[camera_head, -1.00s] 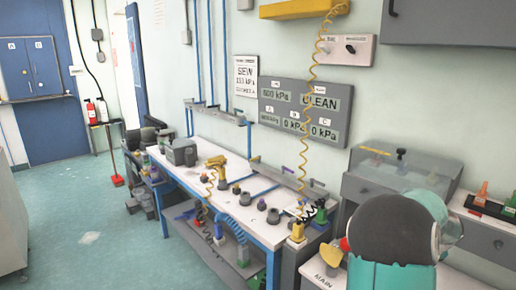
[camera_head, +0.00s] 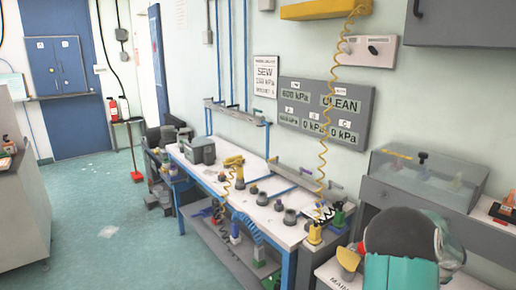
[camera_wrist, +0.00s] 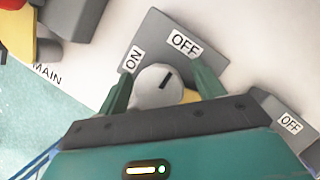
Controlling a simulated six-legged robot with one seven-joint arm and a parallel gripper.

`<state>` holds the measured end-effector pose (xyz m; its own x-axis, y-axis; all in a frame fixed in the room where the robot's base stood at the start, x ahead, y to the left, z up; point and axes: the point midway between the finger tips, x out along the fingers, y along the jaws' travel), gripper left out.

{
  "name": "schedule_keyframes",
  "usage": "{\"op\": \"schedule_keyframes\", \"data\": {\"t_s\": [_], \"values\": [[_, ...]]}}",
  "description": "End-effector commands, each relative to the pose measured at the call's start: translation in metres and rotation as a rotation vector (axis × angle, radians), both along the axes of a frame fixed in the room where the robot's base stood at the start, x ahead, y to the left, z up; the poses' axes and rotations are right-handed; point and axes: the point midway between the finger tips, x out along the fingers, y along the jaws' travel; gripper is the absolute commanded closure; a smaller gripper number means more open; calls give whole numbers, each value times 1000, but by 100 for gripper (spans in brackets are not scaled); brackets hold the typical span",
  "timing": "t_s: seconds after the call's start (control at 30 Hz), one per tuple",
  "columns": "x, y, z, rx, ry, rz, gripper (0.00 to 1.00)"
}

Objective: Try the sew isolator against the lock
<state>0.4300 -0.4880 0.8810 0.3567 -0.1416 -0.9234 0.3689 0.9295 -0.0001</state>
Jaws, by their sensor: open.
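In the wrist view a round pale grey knob (camera_wrist: 158,88) with a black pointer mark sits on a grey plate (camera_wrist: 158,38) lettered ON at left and OFF at right. The mark tilts up and to the right, towards OFF. My gripper (camera_wrist: 165,78) is open, its two dark green fingers on either side of the knob; I cannot tell whether they touch it. A bit of yellow (camera_wrist: 190,96) shows beside the knob, mostly hidden; I cannot tell whether it is the lock. In the head view my arm hides the gripper and knob.
A yellow handle (camera_head: 347,258) stands left of my arm by the MAIN lettering. A second OFF label (camera_wrist: 290,122) is at the right in the wrist view. The workbench (camera_head: 200,178) holds tools and fittings. A clear-lidded case (camera_head: 425,178) stands behind my arm. The floor (camera_head: 110,215) is mostly open.

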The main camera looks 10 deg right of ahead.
Motion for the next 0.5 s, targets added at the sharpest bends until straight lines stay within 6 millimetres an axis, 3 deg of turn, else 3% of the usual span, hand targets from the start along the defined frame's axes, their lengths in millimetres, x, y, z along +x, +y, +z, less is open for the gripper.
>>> {"op": "schedule_keyframes", "data": {"t_s": [0.13,0.4,0.5], "values": [[0,0,0,0,0,0,32],[0,0,0,0,0,0,84],[0,0,0,0,1,-17,83]]}}
